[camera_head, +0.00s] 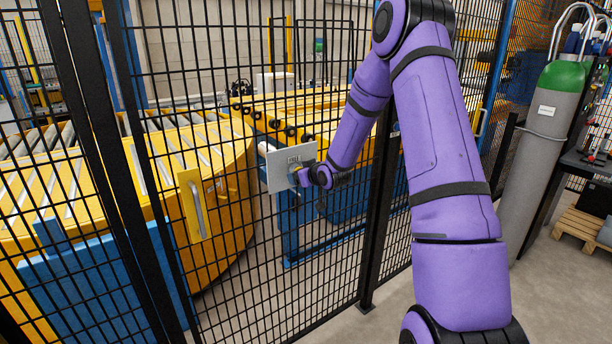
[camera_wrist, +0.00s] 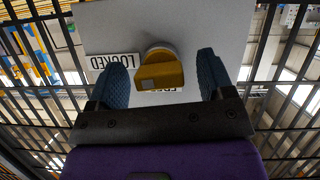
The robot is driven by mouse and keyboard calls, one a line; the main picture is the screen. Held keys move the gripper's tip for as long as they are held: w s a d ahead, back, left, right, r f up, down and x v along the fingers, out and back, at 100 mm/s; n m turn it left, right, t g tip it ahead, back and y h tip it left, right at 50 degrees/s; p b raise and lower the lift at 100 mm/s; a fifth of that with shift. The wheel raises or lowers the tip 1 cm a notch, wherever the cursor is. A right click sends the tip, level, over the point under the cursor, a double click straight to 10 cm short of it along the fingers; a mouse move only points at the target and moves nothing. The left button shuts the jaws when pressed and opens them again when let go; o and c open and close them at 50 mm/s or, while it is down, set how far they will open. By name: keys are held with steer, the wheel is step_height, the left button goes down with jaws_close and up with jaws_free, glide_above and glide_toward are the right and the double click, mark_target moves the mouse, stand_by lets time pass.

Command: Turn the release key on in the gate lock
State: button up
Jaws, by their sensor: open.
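The lock plate (camera_head: 278,172) is a pale grey panel on the mesh fence in the head view. It fills the middle of the wrist view (camera_wrist: 225,25). The yellow release key (camera_wrist: 160,75) stands out from the plate. A label reading LOCKED (camera_wrist: 112,60) shows upside down on its left, and a second label is mostly hidden behind the key. My gripper (camera_wrist: 162,62) is open, its two blue fingers on either side of the key with a gap at each side. In the head view my gripper (camera_head: 302,178) is at the plate's right edge, and the key cannot be made out.
Black mesh fencing (camera_head: 270,300) with upright posts surrounds the plate. A yellow handle plate (camera_head: 194,205) is on the fence to the left. Behind it are yellow roller conveyors (camera_head: 235,165). A grey gas cylinder with a green top (camera_head: 540,140) stands at the right.

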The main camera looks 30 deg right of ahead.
steer(key=shift+c, duration=0.2)
steer(key=c, duration=1.2)
steer(key=m+y, duration=0.2)
steer(key=shift+d+m, duration=0.1)
steer(key=shift+m, duration=0.3)
steer(key=shift+c, duration=0.2)
steer(key=shift+m+y, duration=0.4)
steer(key=shift+m, duration=0.2)
jaws_close()
steer(key=shift+d+m+y, duration=0.15)
steer(key=shift+m+y, duration=0.45)
steer(key=shift+m, duration=0.2)
steer(key=m, duration=0.1)
steer(key=m+y, duration=0.1)
steer(key=shift+a+m+t, duration=0.2)
steer(key=shift+m+t, duration=0.1)
steer(key=shift+t, duration=0.1)
